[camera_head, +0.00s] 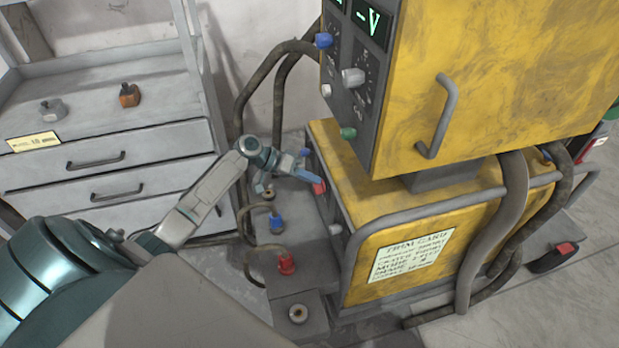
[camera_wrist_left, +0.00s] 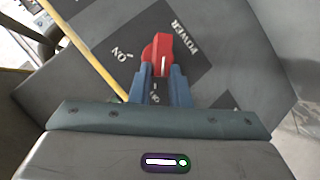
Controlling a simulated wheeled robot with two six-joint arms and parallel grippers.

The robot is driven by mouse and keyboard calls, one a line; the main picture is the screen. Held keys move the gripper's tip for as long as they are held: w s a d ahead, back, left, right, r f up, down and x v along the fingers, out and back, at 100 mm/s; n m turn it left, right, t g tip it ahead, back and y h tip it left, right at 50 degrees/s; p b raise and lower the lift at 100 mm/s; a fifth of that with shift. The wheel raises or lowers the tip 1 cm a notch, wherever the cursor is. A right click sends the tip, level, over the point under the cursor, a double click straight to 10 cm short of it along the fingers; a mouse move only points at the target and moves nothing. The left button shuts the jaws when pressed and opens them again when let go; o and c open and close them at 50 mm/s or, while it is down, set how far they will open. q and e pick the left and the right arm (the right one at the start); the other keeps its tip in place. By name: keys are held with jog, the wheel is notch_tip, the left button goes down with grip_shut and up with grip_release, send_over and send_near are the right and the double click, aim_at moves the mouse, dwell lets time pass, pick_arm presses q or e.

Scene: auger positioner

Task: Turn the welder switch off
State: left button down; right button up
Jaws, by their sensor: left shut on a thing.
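The welder (camera_head: 420,215) is a yellow machine with a grey front panel. Its red power switch (camera_head: 319,188) sits on that panel, low on the side facing my arm. In the left wrist view the red switch knob (camera_wrist_left: 158,56) shows up close, with a white line on it, on a dark plate (camera_wrist_left: 190,72) marked POWER and ON. A second label below the knob is partly hidden by my fingers. My left gripper (camera_head: 308,176) is at the switch, its blue fingers (camera_wrist_left: 163,80) shut on the red knob. My right gripper is not in view.
An upper yellow unit (camera_head: 490,80) with several knobs and a handle (camera_head: 440,115) overhangs the welder. Hoses and blue and red connectors (camera_head: 286,263) lie close below my left arm. A grey drawer cabinet (camera_head: 110,150) stands at left.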

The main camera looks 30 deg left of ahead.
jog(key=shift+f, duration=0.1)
pick_arm(q)
jog(key=c, duration=1.4)
grip_release()
jog(key=shift+o, duration=0.2)
jog(key=v, duration=1)
jog(key=shift+s+a+r, duration=0.15)
jog(key=shift+s+a, duration=0.1)
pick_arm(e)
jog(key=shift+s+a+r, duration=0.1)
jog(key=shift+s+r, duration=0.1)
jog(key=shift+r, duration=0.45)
